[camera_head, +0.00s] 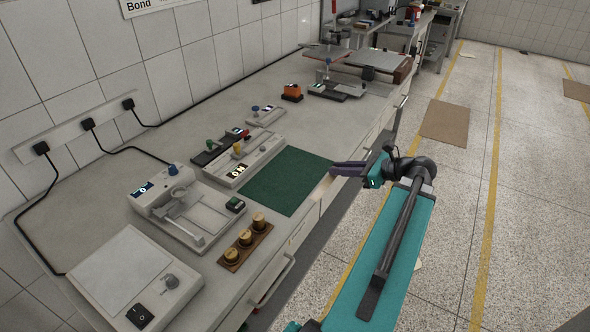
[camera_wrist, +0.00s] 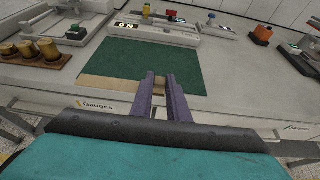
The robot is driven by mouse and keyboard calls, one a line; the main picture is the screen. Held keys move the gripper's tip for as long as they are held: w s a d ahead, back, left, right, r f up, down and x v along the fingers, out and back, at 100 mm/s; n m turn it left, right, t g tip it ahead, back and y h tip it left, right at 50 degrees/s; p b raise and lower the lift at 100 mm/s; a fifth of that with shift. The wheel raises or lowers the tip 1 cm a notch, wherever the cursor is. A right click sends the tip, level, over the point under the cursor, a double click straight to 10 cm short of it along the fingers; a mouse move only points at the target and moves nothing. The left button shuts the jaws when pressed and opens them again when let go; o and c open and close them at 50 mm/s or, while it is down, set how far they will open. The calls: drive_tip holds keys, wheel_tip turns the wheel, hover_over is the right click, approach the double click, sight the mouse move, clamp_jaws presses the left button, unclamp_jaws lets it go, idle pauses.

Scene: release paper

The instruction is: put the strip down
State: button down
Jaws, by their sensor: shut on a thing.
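The strip is a thin tan piece. In the wrist view the strip (camera_wrist: 112,86) reaches left from my fingertips, along the near edge of the green mat (camera_wrist: 130,62). In the head view the strip (camera_head: 321,188) shows at the fingertips, by the bench's front edge, to the right of the green mat (camera_head: 287,180). My gripper (camera_head: 333,170) has purple fingers and is shut on the strip; the fingertips also show in the wrist view (camera_wrist: 159,79). The part between the fingers is mostly hidden. I cannot tell whether the strip touches the mat or bench.
Brass weights in a wooden block (camera_head: 246,243) stand to the near left of the mat. A grey device with an "ON" label (camera_head: 243,160) lies beyond the mat. An orange block (camera_head: 292,92) sits further back. The mat is bare.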

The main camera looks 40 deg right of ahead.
drive_tip(key=p, duration=0.3)
hover_over(303, 168)
drive_tip(key=s, duration=0.1)
drive_tip(key=shift+d+f, duration=0.1)
drive_tip(key=shift+f, duration=0.6)
drive_tip(key=shift+w, duration=0.45)
drive_tip(key=shift+w+f, duration=0.2)
drive_tip(key=shift+f+p, duration=0.45)
drive_tip(key=shift+f, duration=1.15)
drive_tip(key=shift+f, duration=0.15)
drive_tip(key=c, duration=1.7)
unclamp_jaws()
